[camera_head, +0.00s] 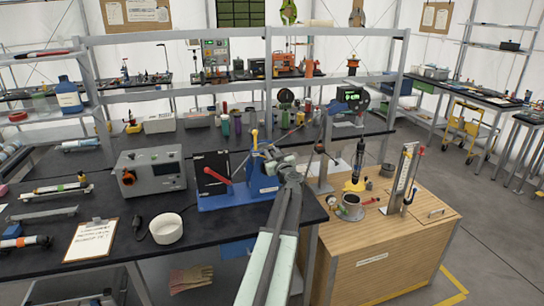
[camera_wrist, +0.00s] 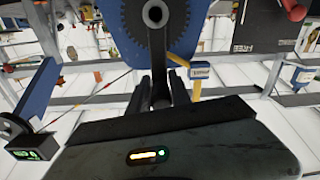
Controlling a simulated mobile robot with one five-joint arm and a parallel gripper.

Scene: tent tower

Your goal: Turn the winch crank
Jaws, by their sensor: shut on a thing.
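The winch has a blue body (camera_head: 262,162) on a blue base plate (camera_head: 232,200) at the front edge of the black bench. In the wrist view its blue side plate (camera_wrist: 190,40) and a dark toothed gear (camera_wrist: 130,18) with a round hub show at the top. A dark crank arm (camera_wrist: 157,65) runs down from the hub toward my gripper. My gripper (camera_wrist: 160,95) is shut on the crank, with its fingers on either side of the lower end. In the head view my gripper (camera_head: 288,172) covers part of the winch, and the crank grip is mostly hidden.
A dark panel with a red lever (camera_head: 216,175) stands left of the winch body. A wooden cabinet (camera_head: 385,235) with instruments stands to the right. Shelf rails cross behind.

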